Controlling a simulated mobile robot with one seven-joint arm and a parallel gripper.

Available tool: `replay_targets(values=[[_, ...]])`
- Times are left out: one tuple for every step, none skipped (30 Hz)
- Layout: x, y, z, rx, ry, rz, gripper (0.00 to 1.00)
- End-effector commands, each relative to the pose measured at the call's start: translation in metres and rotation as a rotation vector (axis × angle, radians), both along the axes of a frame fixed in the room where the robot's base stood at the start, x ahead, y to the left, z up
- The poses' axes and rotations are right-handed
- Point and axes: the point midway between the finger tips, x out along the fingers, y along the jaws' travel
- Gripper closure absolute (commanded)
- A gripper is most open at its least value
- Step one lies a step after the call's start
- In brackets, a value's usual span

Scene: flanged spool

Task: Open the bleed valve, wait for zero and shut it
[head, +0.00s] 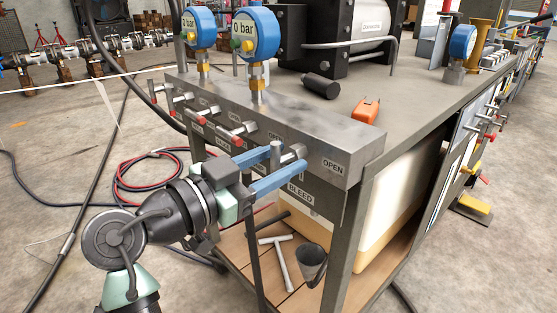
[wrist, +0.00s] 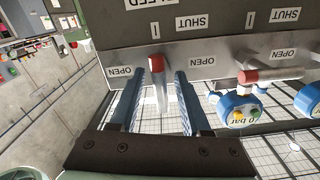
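The bleed valve (head: 299,150) sticks out of the front of the grey manifold block, above the BLEED label (head: 299,193) and left of an OPEN label (head: 333,165). My gripper (head: 293,157) reaches it with two blue fingers apart. In the wrist view, the valve's lever (wrist: 161,97) lies between the fingers (wrist: 168,66), with a gap visible at the right finger; contact at the left is unclear. The lever's exact setting is hard to tell. The nearer blue gauge (head: 242,32) reads 0 bar; the other gauge's (head: 198,27) first digit is hard to read.
Several red-tipped valve levers line the block (head: 350,150) to the left; one (wrist: 272,76) shows beside my fingers. A black cylinder (head: 321,86) and an orange tool (head: 366,110) lie on the bench top.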

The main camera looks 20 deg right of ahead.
Motion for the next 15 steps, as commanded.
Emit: replay_targets(values=[[0.000, 0.000, 0.000, 0.000, 0.001, 0.000, 0.53], [0.000, 0.000, -0.001, -0.001, 0.002, 0.000, 0.53], [0.000, 0.000, -0.001, 0.000, 0.002, 0.000, 0.53], [0.000, 0.000, -0.001, 0.000, 0.002, 0.000, 0.53], [0.000, 0.001, -0.001, 0.000, 0.003, 0.000, 0.53], [0.000, 0.002, 0.000, 0.000, 0.003, 0.001, 0.53], [-0.001, 0.004, 0.000, -0.001, 0.003, 0.002, 0.53], [-0.002, 0.007, 0.000, -0.001, 0.004, 0.002, 0.53], [-0.003, 0.012, 0.000, 0.000, 0.004, 0.003, 0.53], [-0.004, 0.016, 0.000, 0.000, 0.004, 0.004, 0.53], [-0.006, 0.021, 0.001, 0.000, 0.003, 0.005, 0.53], [-0.009, 0.028, 0.002, -0.001, 0.002, 0.005, 0.53], [-0.011, 0.035, 0.002, 0.000, 0.003, 0.006, 0.53], [-0.013, 0.041, 0.002, -0.001, 0.004, 0.006, 0.53], [-0.017, 0.050, 0.002, -0.001, 0.004, 0.006, 0.53]])
